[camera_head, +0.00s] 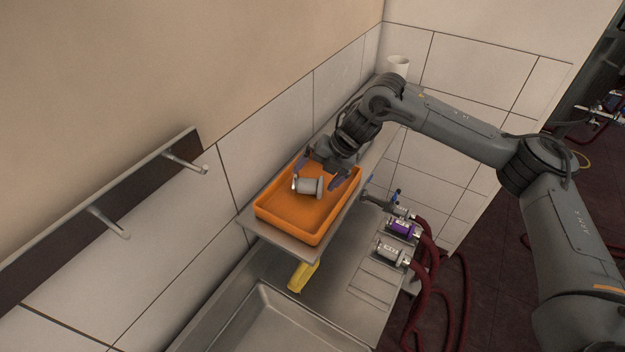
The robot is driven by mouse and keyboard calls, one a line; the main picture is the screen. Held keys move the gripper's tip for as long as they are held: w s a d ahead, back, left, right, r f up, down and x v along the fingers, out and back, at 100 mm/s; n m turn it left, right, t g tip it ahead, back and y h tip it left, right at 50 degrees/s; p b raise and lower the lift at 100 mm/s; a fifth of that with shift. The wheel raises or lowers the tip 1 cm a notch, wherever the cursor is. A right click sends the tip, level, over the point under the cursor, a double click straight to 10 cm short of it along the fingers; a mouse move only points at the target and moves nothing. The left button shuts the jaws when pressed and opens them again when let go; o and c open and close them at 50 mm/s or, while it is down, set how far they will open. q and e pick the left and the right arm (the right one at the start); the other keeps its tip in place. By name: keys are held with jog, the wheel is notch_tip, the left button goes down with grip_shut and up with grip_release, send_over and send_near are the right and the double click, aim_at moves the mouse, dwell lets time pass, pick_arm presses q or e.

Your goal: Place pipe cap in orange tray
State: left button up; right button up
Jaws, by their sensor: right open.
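The orange tray (279,232) sits on a narrow metal shelf along the tiled wall. The pipe cap (309,187), a short silver-grey cylinder with a wider rim, is at the tray's inside, below my right gripper. It looks to lie on its side; whether it touches the tray floor I cannot tell. My right gripper (319,179) is over the tray with its fingers spread apart, one to each side of the cap. My left gripper is not in this view.
Below the shelf are a metal sink (270,318) and a yellow object (302,277). Pumps with dark red hoses, one purple (402,230), stand to the right. A white cup (397,66) is at the shelf's far end. A hook rail (110,215) is on the left wall.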

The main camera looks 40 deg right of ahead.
jog(key=v, duration=0.9)
jog(key=shift+b, duration=0.3)
